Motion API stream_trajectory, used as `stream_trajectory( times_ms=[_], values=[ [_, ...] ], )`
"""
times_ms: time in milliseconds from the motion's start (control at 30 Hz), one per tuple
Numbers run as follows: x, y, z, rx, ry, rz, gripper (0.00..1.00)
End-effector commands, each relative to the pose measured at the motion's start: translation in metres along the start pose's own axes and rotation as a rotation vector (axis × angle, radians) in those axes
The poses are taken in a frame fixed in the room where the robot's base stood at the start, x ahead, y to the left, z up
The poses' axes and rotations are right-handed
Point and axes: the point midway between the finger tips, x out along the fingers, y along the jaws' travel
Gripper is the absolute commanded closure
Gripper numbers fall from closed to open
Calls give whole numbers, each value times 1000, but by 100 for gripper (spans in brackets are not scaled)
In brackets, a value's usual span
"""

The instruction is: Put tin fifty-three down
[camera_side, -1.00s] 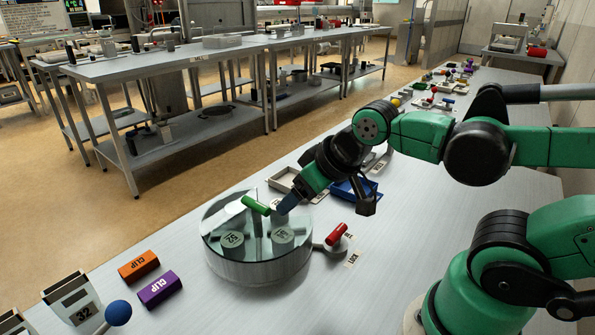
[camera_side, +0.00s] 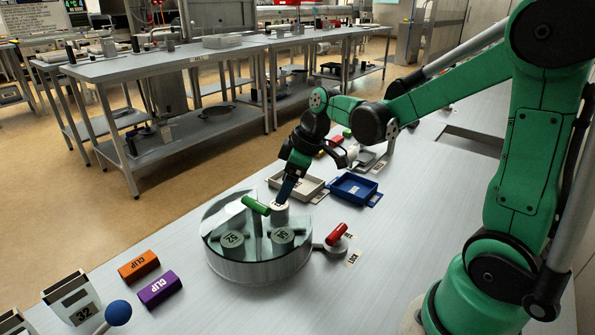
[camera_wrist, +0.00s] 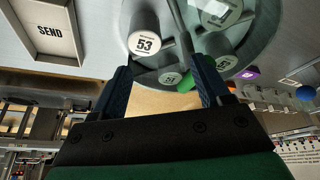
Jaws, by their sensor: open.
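Tin 53 (camera_wrist: 145,40) is a white cylinder, its numbered lid facing the camera in the wrist view. I cannot tell whether the fingers touch the tin. Tin 52 (camera_side: 232,240) and another tin (camera_side: 283,236) sit under the clear hood.
A green handle (camera_side: 256,205) tops the hood. A red-handled lever (camera_side: 336,234) stands at its right, by a LOCK label. A beige tray (camera_side: 312,188), marked SEND in the wrist view, and a blue tray (camera_side: 355,190) lie behind. Orange (camera_side: 138,266) and purple (camera_side: 159,289) clips lie left.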

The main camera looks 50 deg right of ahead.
Motion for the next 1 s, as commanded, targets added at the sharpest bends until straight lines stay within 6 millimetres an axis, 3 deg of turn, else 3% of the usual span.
stream_trajectory(
  times_ms=[267, 700, 1000],
  values=[
    [24, 21, 7, -119, 5, -72, 30],
    [70, 18, 7, -127, 7, -74, 30],
    [80, 17, 7, -127, 7, -73, 30]
  ],
)
